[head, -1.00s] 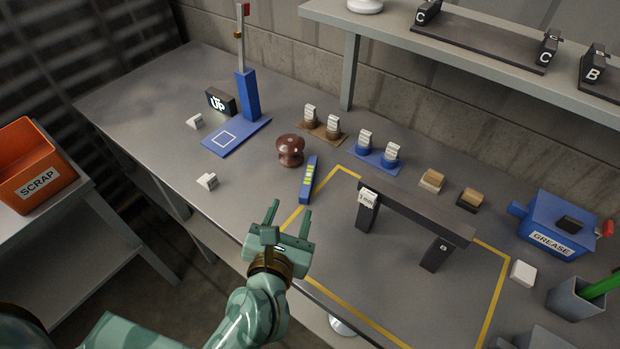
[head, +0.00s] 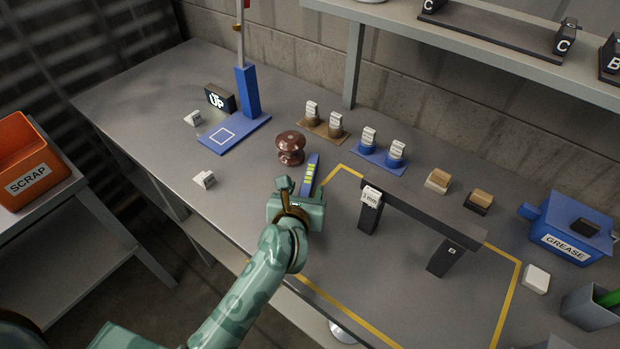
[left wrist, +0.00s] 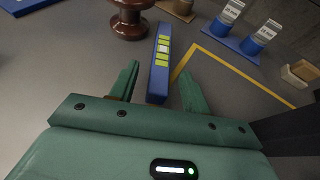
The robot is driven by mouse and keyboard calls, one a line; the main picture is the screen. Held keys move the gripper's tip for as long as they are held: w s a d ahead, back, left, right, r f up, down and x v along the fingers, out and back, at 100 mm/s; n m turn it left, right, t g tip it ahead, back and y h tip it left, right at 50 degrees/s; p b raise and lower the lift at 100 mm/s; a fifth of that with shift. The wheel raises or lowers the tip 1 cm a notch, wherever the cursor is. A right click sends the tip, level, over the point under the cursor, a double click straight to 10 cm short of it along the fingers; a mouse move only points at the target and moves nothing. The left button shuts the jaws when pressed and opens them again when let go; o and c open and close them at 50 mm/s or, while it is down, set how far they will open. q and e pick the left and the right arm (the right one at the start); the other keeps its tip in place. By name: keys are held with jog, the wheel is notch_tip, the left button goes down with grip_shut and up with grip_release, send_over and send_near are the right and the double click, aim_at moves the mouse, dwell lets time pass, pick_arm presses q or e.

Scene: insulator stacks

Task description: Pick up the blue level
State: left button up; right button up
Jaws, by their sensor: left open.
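The blue level (head: 311,172) is a narrow blue bar with yellow-green markings, lying on the grey bench just left of the yellow taped outline. It also shows in the left wrist view (left wrist: 160,62), where its near end reaches between the fingers. My left gripper (head: 297,190) is over the level's near end in the head view, and its body hides that end. In the left wrist view the left gripper (left wrist: 158,85) has its green fingers apart, one on each side of the level, with gaps showing. My right gripper is not in view.
A brown insulator (head: 290,148) stands close to the left of the level. A dark bridge-like stand (head: 420,215) is to the right, inside the yellow outline (head: 347,167). Blue (head: 378,160) and tan (head: 322,131) holders with tagged pieces stand behind. Bench left of the insulator is mostly clear.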

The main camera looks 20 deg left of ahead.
aim_at(309, 177)
pick_arm(q)
jog(key=shift+x, duration=1.2)
grip_shut()
jog(key=shift+r, duration=0.15)
